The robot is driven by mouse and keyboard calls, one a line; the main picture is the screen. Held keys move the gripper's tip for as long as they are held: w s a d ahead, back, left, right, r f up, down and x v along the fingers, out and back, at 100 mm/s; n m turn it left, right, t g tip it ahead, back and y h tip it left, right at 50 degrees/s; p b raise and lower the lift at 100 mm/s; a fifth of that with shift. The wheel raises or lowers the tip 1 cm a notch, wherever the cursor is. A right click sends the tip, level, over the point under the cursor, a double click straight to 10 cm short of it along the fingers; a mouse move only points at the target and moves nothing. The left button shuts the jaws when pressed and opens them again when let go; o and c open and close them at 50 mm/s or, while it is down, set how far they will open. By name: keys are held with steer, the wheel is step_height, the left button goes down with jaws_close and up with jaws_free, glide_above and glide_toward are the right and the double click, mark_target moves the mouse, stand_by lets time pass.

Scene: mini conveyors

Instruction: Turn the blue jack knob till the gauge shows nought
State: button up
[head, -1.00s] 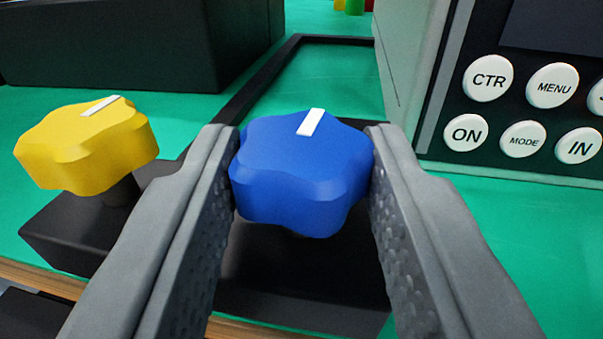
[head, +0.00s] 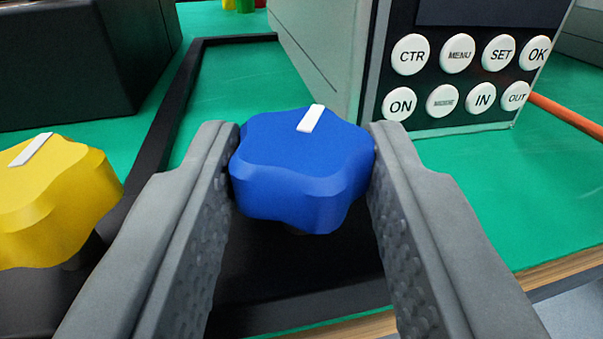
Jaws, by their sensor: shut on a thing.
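The blue jack knob (head: 300,170) is lobed, with a white mark on its top that points away and slightly right. My gripper (head: 302,160) is shut on it, one finger against its left side and one against its right. The knob stands on a black base, mostly hidden under it and between the fingers. No gauge reading shows; the dark screen (head: 490,10) of the grey box is cut off at the top edge.
A yellow lobed knob (head: 55,200) is close at the left. The grey box (head: 325,50) with white buttons stands behind at right. A black block (head: 80,60) is at back left. An orange rod (head: 565,115) lies at far right. Green table (head: 470,190) is clear at right.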

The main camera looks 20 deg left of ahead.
steer(key=o, duration=1)
steer(key=shift+s, duration=0.1)
steer(key=v, duration=1.7)
steer(key=shift+s, duration=0.1)
